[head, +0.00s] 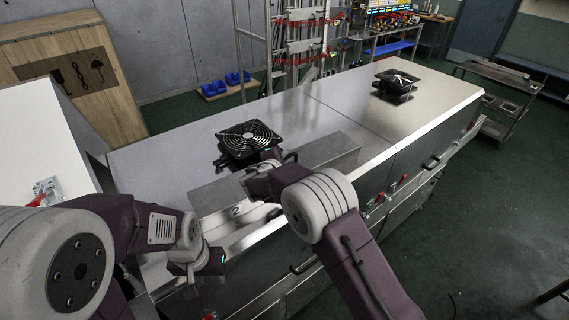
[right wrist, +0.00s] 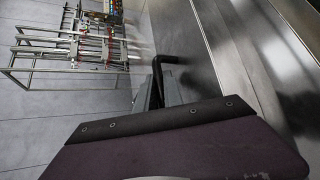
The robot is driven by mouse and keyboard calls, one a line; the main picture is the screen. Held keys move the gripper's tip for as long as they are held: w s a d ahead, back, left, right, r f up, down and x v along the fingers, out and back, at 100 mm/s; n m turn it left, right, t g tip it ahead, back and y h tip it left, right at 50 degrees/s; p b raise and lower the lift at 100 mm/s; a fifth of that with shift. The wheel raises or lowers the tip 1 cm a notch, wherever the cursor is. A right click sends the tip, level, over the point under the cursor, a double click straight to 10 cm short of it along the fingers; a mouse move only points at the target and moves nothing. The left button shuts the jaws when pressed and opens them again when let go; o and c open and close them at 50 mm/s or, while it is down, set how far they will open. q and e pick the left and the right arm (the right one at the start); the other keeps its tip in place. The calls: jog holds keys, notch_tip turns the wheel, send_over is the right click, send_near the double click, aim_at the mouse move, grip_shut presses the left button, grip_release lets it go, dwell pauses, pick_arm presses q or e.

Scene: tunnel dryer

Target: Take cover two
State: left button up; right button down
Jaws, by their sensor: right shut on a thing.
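Cover two (head: 325,154) is a grey metal panel marked "2" along the near side of the dryer top. It looks tilted relative to the dryer top; whether it is clear of the dryer I cannot tell. My right gripper (head: 262,172) is at its upper left part, shut on its black handle, which shows in the right wrist view (right wrist: 168,62). My own arm hides part of the panel's middle. My left gripper (head: 203,262) hangs at the dryer's near left side, apart from the cover; its fingers are too unclear to tell open from shut.
A black fan (head: 248,140) stands on the dryer top just behind the cover, close to my right gripper. A second fan (head: 396,82) stands farther right. Red-handled latches (head: 390,188) and another black handle (head: 430,162) line the dryer's front. A rack (head: 300,45) stands behind.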

jog(key=shift+w+r, duration=0.1)
jog(key=shift+r, duration=0.35)
notch_tip(320, 180, up, 3)
jog(key=shift+r+b, duration=0.1)
jog(key=shift+b, duration=1)
jog(key=s+d+r+b, duration=0.4)
jog(key=s+r, duration=0.3)
jog(key=s, duration=0.3)
jog(key=shift+s+d+b, duration=0.25)
jog(key=shift+d+b, duration=0.15)
jog(key=shift+d, duration=0.35)
